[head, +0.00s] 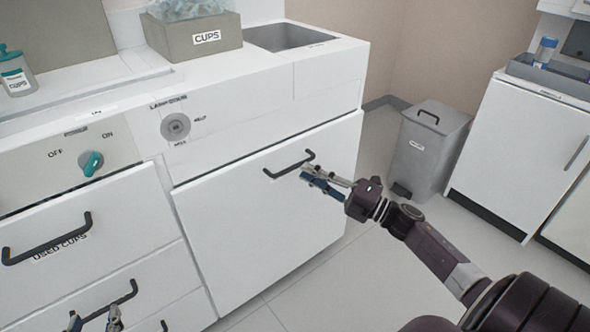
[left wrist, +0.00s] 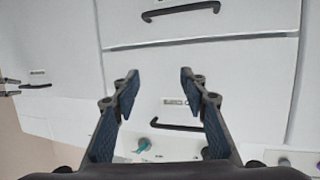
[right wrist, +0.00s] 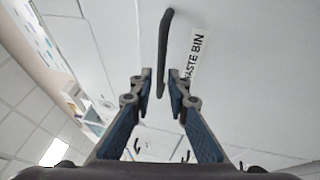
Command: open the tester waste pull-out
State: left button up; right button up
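The waste pull-out is a white front panel (head: 265,215) with a black bar handle (head: 288,166). In the right wrist view the panel carries a "WASTE BIN" label (right wrist: 193,62) beside the handle (right wrist: 163,50). A dark gap runs along its top edge; I cannot tell whether it stands slightly out. My right gripper (head: 325,183) is at the handle's right end. Its fingers (right wrist: 159,80) are partly open, with the handle's near end showing between the tips; contact is unclear. My left gripper (head: 95,320) is open and empty, low before the left drawers; it also shows in the left wrist view (left wrist: 158,78).
Left of the pull-out are drawers with black handles, one labelled "USED CUPS" (head: 60,246). A grey lidded bin (head: 428,150) and a white cabinet (head: 520,155) stand to the right. Open floor (head: 385,245) lies between them and the pull-out.

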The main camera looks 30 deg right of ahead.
aim_at(295, 165)
jog(key=x, duration=0.5)
jog(key=shift+b, duration=0.3)
pick_arm(q)
jog(key=r, duration=0.1)
jog(key=r+t, duration=0.1)
jog(key=w+r+t, duration=0.1)
jog(key=shift+w+d+r+h, duration=0.1)
jog(key=shift+d+r+h, duration=0.3)
pick_arm(e)
grip_shut()
